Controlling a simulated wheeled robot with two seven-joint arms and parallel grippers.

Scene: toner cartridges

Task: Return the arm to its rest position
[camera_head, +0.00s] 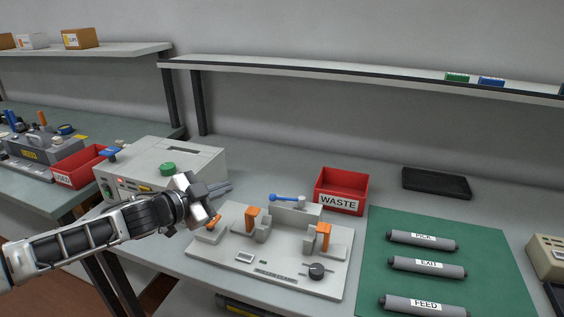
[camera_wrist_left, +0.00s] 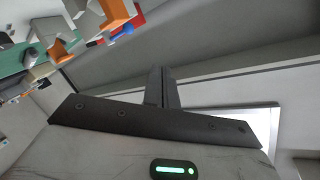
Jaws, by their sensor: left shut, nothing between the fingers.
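My left arm comes in from the left in the head view. Its gripper (camera_head: 222,188) is shut and empty, above the bench between the grey machine (camera_head: 190,160) and the grey fixture plate (camera_head: 215,260). The fingers point to the right. The left wrist view shows the dark gripper body (camera_wrist_left: 150,120) with its shut fingers, and orange and grey fixture parts (camera_wrist_left: 115,12) tilted at the upper left. My right gripper is in neither view.
The fixture has orange clamps (camera_head: 323,236) and a blue-handled lever (camera_head: 285,198). A red WASTE bin (camera_head: 341,186) stands behind it. A green mat (camera_head: 480,245) at right holds rollers labelled PICK (camera_head: 423,240), EXIT (camera_head: 428,267) and FEED (camera_head: 425,306). A shelf (camera_head: 350,73) runs above the bench.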

